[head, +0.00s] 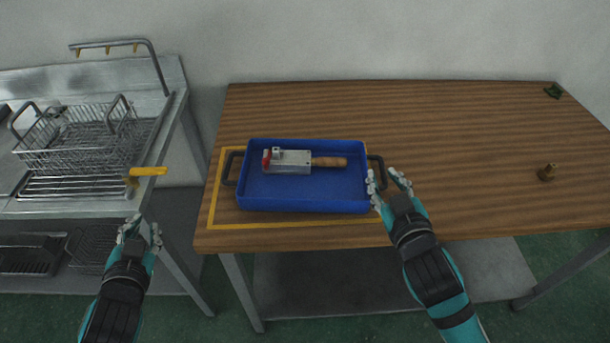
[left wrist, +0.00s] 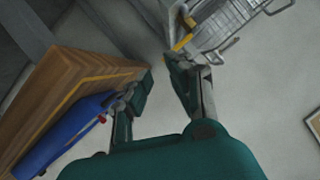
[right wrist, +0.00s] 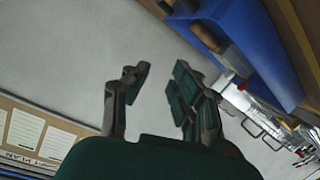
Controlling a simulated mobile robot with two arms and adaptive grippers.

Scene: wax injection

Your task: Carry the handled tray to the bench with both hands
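The blue handled tray (head: 305,206) rests on the wooden bench (head: 450,130), inside a yellow outline. It has a dark left handle (head: 229,168) and a dark right handle (head: 377,163). A metal tool with a wooden handle (head: 328,162) and a red part lies in it. My left gripper (head: 141,228) is open and empty, away from the tray, left of the bench's front corner. My right gripper (head: 387,182) is open beside the tray's right end, close to the right handle. The right wrist view shows its fingers apart (right wrist: 158,88) with nothing between them; contact with the handle cannot be told.
A steel sink unit (head: 90,205) with a wire basket (head: 72,132) stands at left, with a yellow-handled item (head: 148,171) near its edge. The bench's middle is clear.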

